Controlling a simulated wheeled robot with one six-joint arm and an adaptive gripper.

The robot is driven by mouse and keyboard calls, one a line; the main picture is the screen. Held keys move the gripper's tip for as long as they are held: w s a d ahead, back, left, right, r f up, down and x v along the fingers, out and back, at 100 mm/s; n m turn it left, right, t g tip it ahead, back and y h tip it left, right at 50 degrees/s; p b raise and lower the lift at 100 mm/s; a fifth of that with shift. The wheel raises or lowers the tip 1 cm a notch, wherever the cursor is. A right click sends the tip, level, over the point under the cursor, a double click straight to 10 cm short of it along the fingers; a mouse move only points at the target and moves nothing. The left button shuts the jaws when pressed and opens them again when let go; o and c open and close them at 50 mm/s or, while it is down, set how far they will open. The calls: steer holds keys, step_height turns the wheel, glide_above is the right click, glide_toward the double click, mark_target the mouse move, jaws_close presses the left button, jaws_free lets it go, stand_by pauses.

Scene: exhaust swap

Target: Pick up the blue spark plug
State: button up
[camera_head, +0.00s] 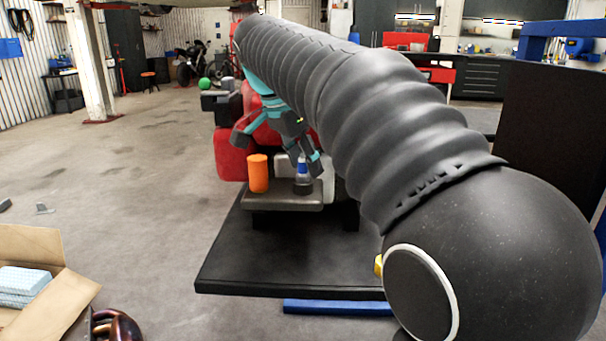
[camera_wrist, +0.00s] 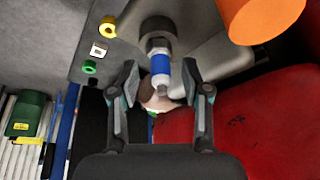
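The blue spark plug (camera_head: 303,171) stands upright on a grey platform (camera_head: 268,201), beside an orange cylinder (camera_head: 258,173). In the wrist view the blue spark plug (camera_wrist: 160,64) has a blue band, with grey metal above and a pale tip below. My gripper (camera_head: 278,154) hangs over the platform with its fingers spread. In the wrist view my gripper (camera_wrist: 160,76) is open and empty, one finger on each side of the plug's lower end. Whether either finger touches the plug cannot be told.
Small yellow (camera_wrist: 108,28), white (camera_wrist: 98,49) and green (camera_wrist: 90,67) pieces lie left. A cardboard box (camera_head: 45,265) sits on the floor.

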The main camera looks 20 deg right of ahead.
jaws_close()
steer(key=shift+r, duration=0.1)
